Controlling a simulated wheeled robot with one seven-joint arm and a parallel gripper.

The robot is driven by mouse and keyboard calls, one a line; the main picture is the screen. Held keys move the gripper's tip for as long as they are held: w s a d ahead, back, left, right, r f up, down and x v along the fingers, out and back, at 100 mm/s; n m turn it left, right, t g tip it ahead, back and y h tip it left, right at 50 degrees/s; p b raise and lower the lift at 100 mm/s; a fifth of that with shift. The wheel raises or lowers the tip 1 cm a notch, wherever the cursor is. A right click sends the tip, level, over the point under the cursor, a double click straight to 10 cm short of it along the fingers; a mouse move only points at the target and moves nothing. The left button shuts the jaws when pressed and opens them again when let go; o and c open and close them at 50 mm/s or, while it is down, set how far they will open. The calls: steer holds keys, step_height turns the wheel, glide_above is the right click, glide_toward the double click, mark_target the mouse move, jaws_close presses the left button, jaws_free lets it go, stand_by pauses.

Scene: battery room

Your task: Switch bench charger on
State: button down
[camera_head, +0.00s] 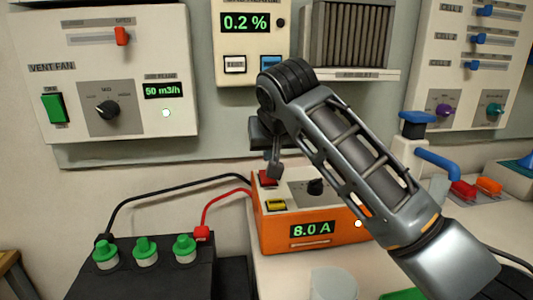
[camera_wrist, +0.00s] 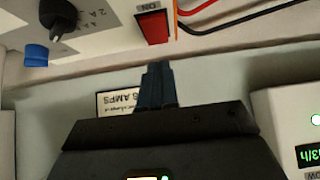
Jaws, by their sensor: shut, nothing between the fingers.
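The bench charger (camera_head: 283,240) is an orange box with a pale sloped top, standing on the bench. Its display reads 8.0 A, and a small pale light glows at the right of its front. A red rocker switch (camera_head: 268,178) is at the upper left of the top; it also shows in the wrist view (camera_wrist: 156,27), beside an ON label. A black knob (camera_head: 316,186) sits to its right. My gripper (camera_head: 274,170) is shut and empty, fingertips close to the red switch. In the wrist view the fingers (camera_wrist: 158,85) end just short of the switch; contact cannot be told.
A black battery (camera_head: 145,270) with green caps stands at left, with black and red leads running to the charger. A vent fan panel (camera_head: 150,60) and other panels hang behind. A pale cup (camera_head: 333,284) stands in front of the charger.

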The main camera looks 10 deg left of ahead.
steer(key=s+f+v, duration=0.1)
steer(key=v, duration=0.8)
steer(key=shift+s+d, duration=0.2)
steer(key=shift+f, duration=0.15)
